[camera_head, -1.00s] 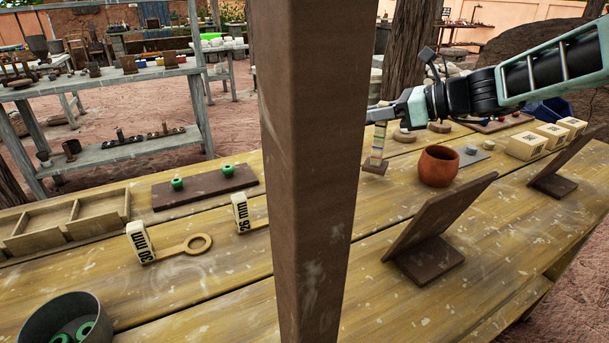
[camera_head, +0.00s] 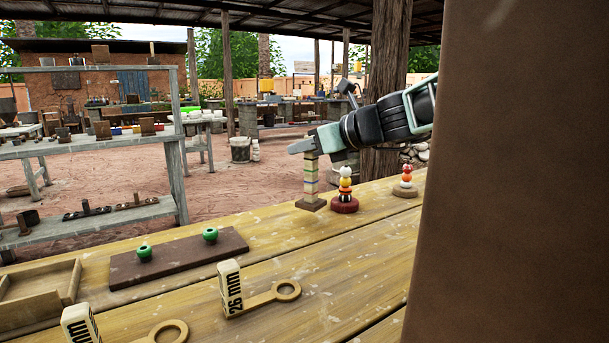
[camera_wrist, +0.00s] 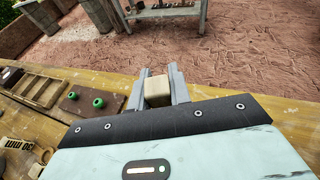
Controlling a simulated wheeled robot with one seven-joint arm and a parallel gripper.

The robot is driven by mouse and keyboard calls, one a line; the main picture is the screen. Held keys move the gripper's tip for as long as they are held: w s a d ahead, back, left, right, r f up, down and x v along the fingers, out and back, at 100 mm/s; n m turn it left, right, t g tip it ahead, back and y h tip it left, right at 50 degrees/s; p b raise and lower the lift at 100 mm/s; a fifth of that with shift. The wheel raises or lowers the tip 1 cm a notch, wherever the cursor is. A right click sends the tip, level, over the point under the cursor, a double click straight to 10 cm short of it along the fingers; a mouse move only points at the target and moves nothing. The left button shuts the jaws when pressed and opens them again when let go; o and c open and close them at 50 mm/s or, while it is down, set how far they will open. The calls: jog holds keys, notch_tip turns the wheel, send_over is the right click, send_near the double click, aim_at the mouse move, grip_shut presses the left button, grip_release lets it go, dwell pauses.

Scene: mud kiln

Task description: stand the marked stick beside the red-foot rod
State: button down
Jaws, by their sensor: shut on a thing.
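In the wrist view the stick's pale square top (camera_wrist: 157,91) sits between the fingers. A small gap shows between the two feet. I cannot tell whether the stick's foot touches the table.
Another beaded rod (camera_head: 406,178) on a brown round base stands further right. A brown board (camera_head: 180,258) with two green beads, a 26 mm gauge (camera_head: 231,288) and a wooden tray (camera_head: 38,300) lie left. A brown post (camera_head: 520,180) blocks the right side.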

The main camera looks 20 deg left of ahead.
aim_at(316, 161)
jog(key=shift+f+b, duration=0.55)
jog(key=shift+f, duration=1.4)
jog(key=c, duration=1.3)
grip_release()
jog(key=shift+d+r, duration=0.15)
jog(key=shift+r, duration=0.05)
jog(key=p+v, duration=0.1)
jog(key=v, duration=1)
jog(key=shift+s+d, duration=0.2)
jog(key=shift+d, duration=0.1)
